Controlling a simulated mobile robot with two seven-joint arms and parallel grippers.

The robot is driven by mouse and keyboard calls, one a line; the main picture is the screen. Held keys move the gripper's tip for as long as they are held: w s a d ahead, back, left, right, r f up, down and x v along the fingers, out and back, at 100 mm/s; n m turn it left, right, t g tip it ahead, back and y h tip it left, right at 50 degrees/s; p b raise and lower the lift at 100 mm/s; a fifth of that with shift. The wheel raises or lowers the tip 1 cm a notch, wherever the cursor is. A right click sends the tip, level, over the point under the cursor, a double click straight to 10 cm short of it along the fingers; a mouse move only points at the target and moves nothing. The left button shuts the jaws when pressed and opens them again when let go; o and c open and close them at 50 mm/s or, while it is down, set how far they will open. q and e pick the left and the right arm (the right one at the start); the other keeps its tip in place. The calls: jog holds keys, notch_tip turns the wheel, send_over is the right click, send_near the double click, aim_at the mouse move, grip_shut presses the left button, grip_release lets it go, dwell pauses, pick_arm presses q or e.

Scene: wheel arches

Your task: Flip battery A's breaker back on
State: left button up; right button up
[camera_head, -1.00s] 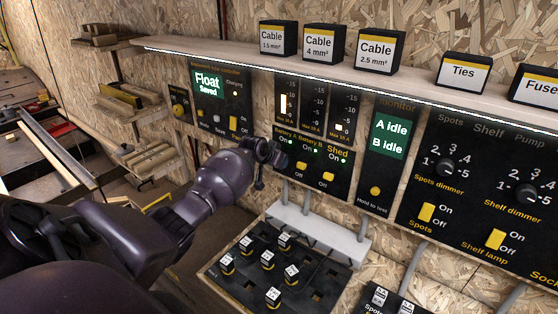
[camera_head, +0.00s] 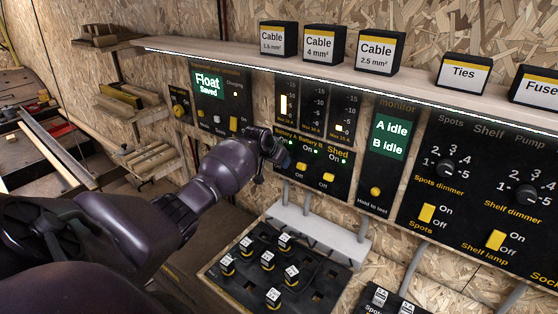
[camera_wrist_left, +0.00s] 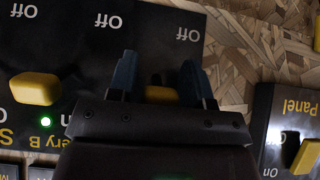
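The breaker panel (camera_head: 300,185) on the wall has columns for Battery A, Battery B and Shed. My left gripper (camera_head: 276,152) is in front of the Battery A column and hides its breaker in the head view. In the left wrist view, which shows the panel upside down, my left gripper (camera_wrist_left: 160,78) is open. Battery A's yellow breaker (camera_wrist_left: 160,93) shows between its blue fingers, partly hidden by the gripper body. I cannot tell contact or the breaker's position. Battery B's breaker (camera_head: 302,166) is beside it, with a lit green lamp (camera_wrist_left: 45,122). My right gripper is out of view.
The Shed breaker (camera_head: 328,177) is right of Battery B's. A monitor (camera_head: 389,138) reads "A idle, B idle". A shelf (camera_head: 310,65) with labelled boxes runs above. A grey conduit box (camera_head: 318,235) and a board of fuse-like blocks (camera_head: 225,280) are below.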

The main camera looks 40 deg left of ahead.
pick_arm(q)
jog(key=shift+o, duration=0.8)
jog(key=shift+r, duration=0.1)
jog(key=v, duration=1)
jog(key=shift+s+r+b, duration=0.2)
jog(key=shift+s+b, duration=0.05)
jog(key=shift+b, duration=0.15)
jog(key=shift+w, duration=0.1)
